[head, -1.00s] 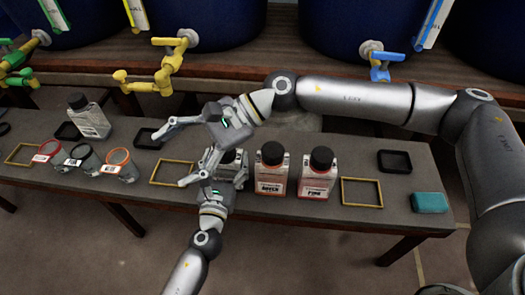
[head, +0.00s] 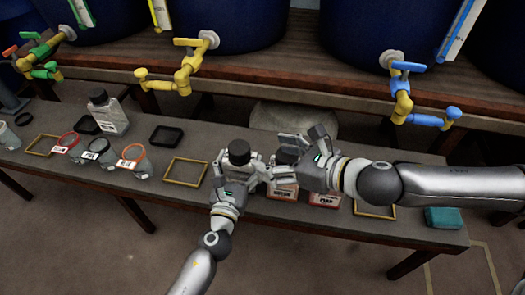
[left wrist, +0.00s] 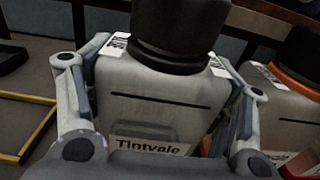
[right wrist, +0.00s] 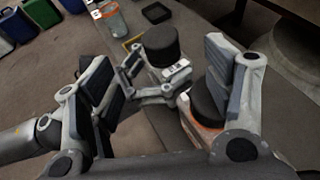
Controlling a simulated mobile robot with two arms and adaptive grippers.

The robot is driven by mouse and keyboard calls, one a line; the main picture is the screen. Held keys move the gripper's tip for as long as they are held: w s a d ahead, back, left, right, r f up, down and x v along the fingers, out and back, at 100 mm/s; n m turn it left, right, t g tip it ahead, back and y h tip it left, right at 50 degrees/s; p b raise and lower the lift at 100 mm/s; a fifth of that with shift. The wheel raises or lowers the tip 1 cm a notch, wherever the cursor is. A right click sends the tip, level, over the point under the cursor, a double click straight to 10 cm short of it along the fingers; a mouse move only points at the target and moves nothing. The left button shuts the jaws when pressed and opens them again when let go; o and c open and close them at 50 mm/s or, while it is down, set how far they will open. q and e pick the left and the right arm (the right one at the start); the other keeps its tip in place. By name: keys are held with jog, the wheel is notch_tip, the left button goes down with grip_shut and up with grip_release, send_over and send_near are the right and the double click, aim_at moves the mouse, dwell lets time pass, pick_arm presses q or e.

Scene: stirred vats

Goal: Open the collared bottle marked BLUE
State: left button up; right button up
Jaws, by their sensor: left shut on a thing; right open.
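A pale bottle with a black cap (head: 238,150) stands upright at the middle of the bench. In the left wrist view its body (left wrist: 165,90) bears a "Tintvale" label, cut off below, and white tags at its shoulders; I cannot read BLUE. My left gripper (head: 238,178) is shut on this bottle's sides. My right gripper (head: 292,150) is open, just right of the bottle. In the right wrist view the bottle's cap (right wrist: 162,45) shows beyond and between my right fingers, apart from them. Whether the bottle touches the bench is hidden.
Two red-labelled bottles stand right of the held one, partly behind my right gripper; one label (head: 325,199) shows. Yellow frames (head: 185,172), black trays (head: 165,135), rimmed jars (head: 133,157), another bottle (head: 107,112) and a teal block (head: 444,218) lie along the bench. Taps (head: 403,88) overhang behind.

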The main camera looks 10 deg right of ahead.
aim_at(238, 146)
jog(key=x, duration=1.1)
jog(key=shift+w+a, duration=0.2)
jog(key=shift+a, duration=0.15)
jog(key=c, duration=1.3)
jog(key=shift+o, duration=0.2)
jog(key=shift+r, duration=0.2)
jog(key=shift+r, duration=0.9)
